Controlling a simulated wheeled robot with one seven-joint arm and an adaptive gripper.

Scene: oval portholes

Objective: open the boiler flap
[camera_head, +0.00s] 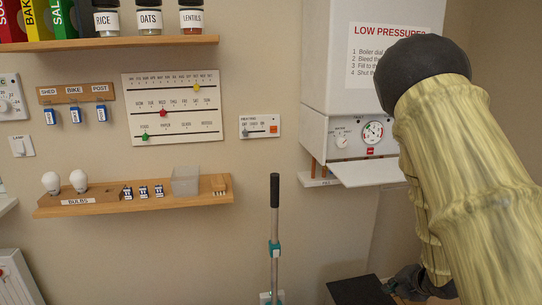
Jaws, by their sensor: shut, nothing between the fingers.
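The white boiler (338,75) hangs on the wall at the right of the head view. Its flap (368,173) is folded down and juts outward below the control panel, so the panel (350,139) with a knob and a round pressure gauge (373,132) is exposed. The flap's right end is close to or behind my arm in the picture. My gripper (408,284) is low at the bottom right, well below the flap and apart from it. It is dark, partly hidden by my arm, and shut with nothing visible in it.
A black box-like thing (358,291) is beside my gripper at the bottom. A black-handled pole (275,220) stands left of the boiler. A wooden shelf (215,193) with bulbs and a clear bin is further left. Pipes show under the boiler.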

